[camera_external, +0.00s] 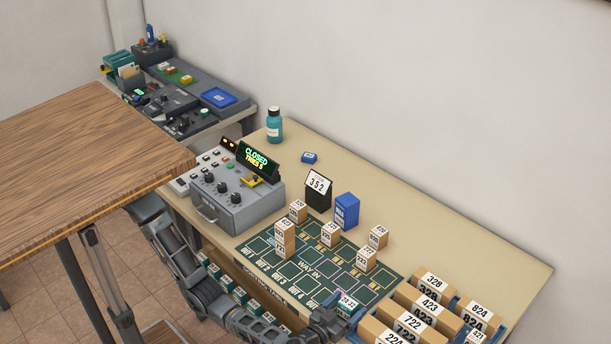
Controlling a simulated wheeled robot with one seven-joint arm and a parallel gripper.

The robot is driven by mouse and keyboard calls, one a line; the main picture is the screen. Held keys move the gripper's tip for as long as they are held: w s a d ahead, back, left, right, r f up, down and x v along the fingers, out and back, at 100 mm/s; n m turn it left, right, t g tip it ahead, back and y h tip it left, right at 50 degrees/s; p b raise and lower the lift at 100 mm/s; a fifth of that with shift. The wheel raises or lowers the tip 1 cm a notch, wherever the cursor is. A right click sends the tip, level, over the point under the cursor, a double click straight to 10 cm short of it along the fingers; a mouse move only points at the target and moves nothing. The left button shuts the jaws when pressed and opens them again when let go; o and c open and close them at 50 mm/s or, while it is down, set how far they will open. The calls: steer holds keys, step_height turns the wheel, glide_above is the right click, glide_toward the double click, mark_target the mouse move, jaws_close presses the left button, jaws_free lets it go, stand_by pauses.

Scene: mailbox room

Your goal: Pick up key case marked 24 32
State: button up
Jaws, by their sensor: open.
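A small teal case with a white label (348,301) is at the front edge of the green sorting mat. The label seems to read 24 32, but it is tiny. My gripper (340,314) is right at this case, overlapping it in the picture. The gripper is open. Its fingers are small and partly hidden, so I cannot tell whether they touch the case or stand around it.
The green mat (284,296) holds several small numbered boxes. Larger numbered boxes (423,309) stand in blue racks at right. A grey console (236,205) reads CLOSED. A black 352 sign (318,190) and blue box (346,210) stand behind. A wooden table (85,165) is at left.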

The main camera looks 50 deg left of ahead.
steer(key=shift+w, duration=0.4)
steer(key=c, duration=1)
steer(key=shift+c, duration=0.5)
